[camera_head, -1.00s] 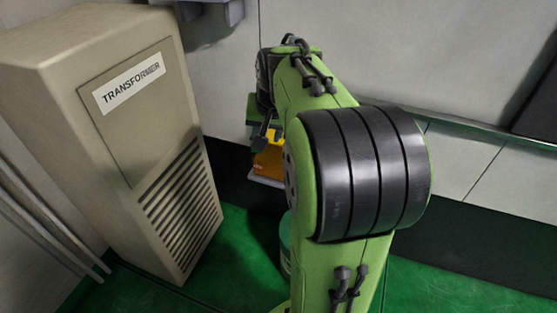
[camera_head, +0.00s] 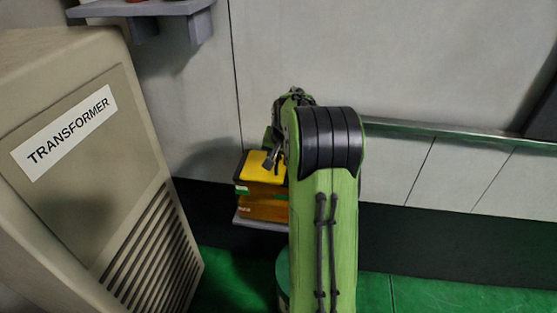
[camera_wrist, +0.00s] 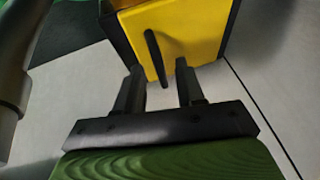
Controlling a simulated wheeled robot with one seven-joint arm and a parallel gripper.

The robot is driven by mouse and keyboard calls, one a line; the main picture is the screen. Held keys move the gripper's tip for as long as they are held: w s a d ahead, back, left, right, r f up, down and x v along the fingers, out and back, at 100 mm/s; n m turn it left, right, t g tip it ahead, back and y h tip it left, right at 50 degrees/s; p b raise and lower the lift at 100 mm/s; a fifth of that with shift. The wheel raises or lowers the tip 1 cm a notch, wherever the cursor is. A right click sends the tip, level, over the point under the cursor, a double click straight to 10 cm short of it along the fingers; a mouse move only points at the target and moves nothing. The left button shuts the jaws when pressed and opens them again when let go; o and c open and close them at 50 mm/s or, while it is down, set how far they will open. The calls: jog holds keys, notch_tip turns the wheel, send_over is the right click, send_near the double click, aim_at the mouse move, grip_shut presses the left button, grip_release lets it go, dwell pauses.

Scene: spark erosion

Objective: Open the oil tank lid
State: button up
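The oil tank (camera_head: 265,206) is an orange-yellow box with a bright yellow lid (camera_head: 258,166), and it stands against the wall to the left of my arm. My arm covers its right side in the head view. In the wrist view the yellow lid (camera_wrist: 205,28) fills the top middle, with a thin dark bar-shaped handle (camera_wrist: 152,50) on it. My gripper (camera_wrist: 158,68) is open and empty, its two dark fingers apart. The lower end of the handle appears between the fingertips; I cannot tell whether they touch it. The lid looks closed.
A large beige transformer cabinet (camera_head: 75,180) stands at the left. A grey shelf (camera_head: 140,8) sticks out of the wall above. A metal rail (camera_head: 450,134) runs along the wall at the right. The green floor (camera_head: 440,293) at the right looks clear.

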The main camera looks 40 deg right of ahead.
grip_shut()
dwell(0.3)
